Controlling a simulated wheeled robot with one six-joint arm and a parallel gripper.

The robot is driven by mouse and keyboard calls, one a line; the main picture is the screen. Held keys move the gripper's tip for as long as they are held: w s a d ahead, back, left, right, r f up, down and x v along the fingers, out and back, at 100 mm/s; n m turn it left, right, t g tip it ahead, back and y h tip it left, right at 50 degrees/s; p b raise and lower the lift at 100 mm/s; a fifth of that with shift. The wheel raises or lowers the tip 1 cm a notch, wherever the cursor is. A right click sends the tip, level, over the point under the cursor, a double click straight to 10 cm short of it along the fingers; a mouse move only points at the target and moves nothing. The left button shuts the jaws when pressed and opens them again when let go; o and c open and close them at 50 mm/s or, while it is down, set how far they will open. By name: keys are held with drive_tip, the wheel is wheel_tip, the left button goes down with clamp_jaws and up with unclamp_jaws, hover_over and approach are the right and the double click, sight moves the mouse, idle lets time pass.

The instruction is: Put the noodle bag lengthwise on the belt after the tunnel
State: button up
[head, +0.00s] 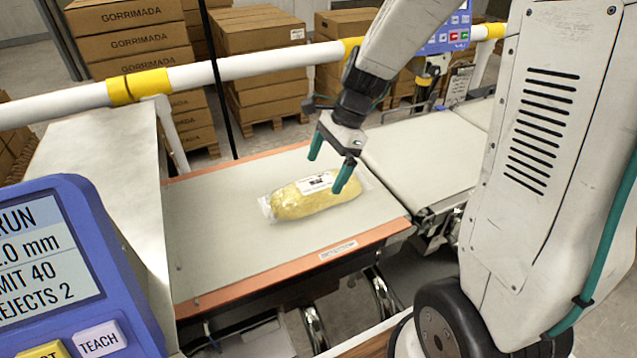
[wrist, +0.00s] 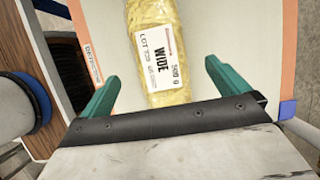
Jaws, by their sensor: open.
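The noodle bag (head: 300,198) is a clear pack of yellow noodles with a white label. It lies flat on the pale belt (head: 225,250), its long side roughly parallel to the belt's orange edges. My gripper (head: 330,166) is open and empty above the bag's right part in the head view. In the wrist view my gripper (wrist: 162,76) has one green finger on each side of the noodle bag (wrist: 150,20), apart from it. The bag's near end is hidden behind my gripper there. I cannot make out a tunnel in either view.
A blue display panel (head: 60,270) fills the front left. A white rail with yellow bands (head: 245,66) runs behind the belt, before stacked cartons (head: 262,40). Another belt section (head: 425,155) adjoins on the right; a pale surface (head: 95,165) lies left.

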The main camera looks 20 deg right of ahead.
drive_tip(key=v, duration=0.4)
drive_tip(key=shift+d+r, duration=0.15)
drive_tip(key=shift+r, duration=0.25)
drive_tip(key=s+r+n+h, duration=0.1)
drive_tip(key=s+r+n, duration=0.2)
drive_tip(key=s+n, duration=0.3)
drive_tip(key=s+a+r+n+h, duration=0.1)
drive_tip(key=s+r+n+h, duration=0.1)
drive_tip(key=s+n, duration=0.4)
drive_tip(key=s+r+n+t+h, duration=0.1)
drive_tip(key=s+r+n, duration=0.3)
drive_tip(key=s, duration=0.6)
drive_tip(key=shift+a+n, duration=0.2)
drive_tip(key=shift+n, duration=0.8)
